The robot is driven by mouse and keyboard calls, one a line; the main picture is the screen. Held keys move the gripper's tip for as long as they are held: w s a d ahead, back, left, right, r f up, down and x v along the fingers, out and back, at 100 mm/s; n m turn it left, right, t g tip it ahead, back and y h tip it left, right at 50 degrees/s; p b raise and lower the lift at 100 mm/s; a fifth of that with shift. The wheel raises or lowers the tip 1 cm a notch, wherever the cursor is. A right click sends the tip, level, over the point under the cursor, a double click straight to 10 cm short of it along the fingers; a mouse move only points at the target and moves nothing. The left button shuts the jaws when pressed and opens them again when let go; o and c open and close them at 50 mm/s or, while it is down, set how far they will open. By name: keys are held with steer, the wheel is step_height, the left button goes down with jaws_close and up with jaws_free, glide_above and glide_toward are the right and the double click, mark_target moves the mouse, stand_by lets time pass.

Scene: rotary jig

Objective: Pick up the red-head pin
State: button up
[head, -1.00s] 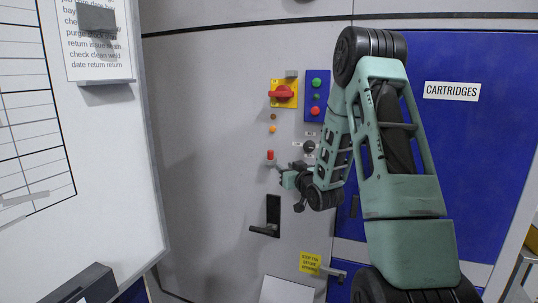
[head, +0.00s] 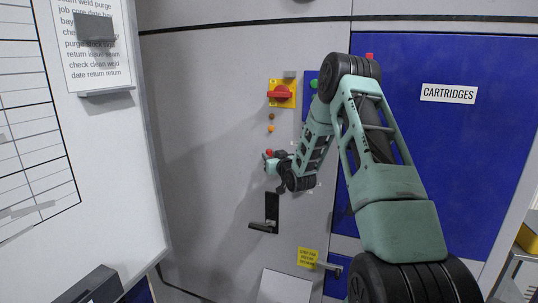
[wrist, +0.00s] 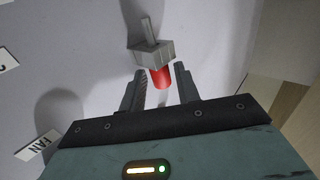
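The red-head pin's red cylinder (wrist: 162,78) shows in the wrist view just below a grey faceted block with a thin grey stem. In the head view its red top (head: 268,153) shows at the panel, just above my gripper (head: 271,163). In the wrist view my gripper (wrist: 160,82) is open, with a dark finger on each side of the red cylinder. A gap shows between the cylinder and each finger. The depth between fingertips and pin is hard to judge.
A grey panel (head: 210,110) carries a yellow plate with a red rotary switch (head: 282,93) above and a black handle (head: 267,226) below. A blue door labelled CARTRIDGES (head: 450,150) is at right. A whiteboard (head: 110,190) stands at left.

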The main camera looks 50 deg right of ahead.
jaws_close()
